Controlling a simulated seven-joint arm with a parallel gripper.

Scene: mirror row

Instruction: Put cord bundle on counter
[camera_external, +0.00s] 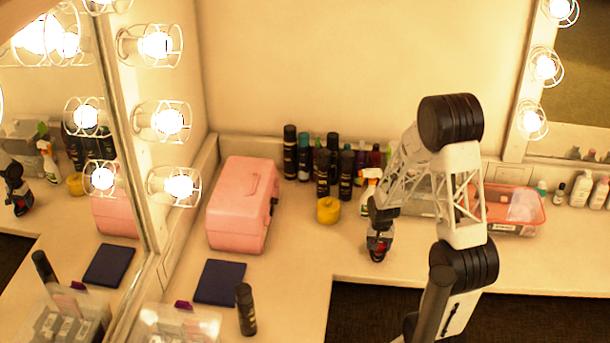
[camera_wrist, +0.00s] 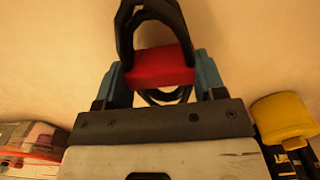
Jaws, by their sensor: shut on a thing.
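The cord bundle (camera_wrist: 158,67) is a black looped cord with a red wrap around its middle. In the wrist view my gripper (camera_wrist: 160,80) has its two teal fingers shut on the red wrap, with black loops sticking out on both sides. In the external view my gripper (camera_external: 379,232) points down over the counter (camera_external: 310,235), with the dark and red bundle (camera_external: 377,246) at its tip, close to the surface. I cannot tell whether the bundle touches the counter.
A yellow container (camera_external: 328,210) stands left of my gripper, before several dark bottles (camera_external: 325,160). A pink case (camera_external: 243,205) and navy pad (camera_external: 219,282) are farther left. A clear tray with an orange rim (camera_external: 515,232) is right. The counter's front edge lies close.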

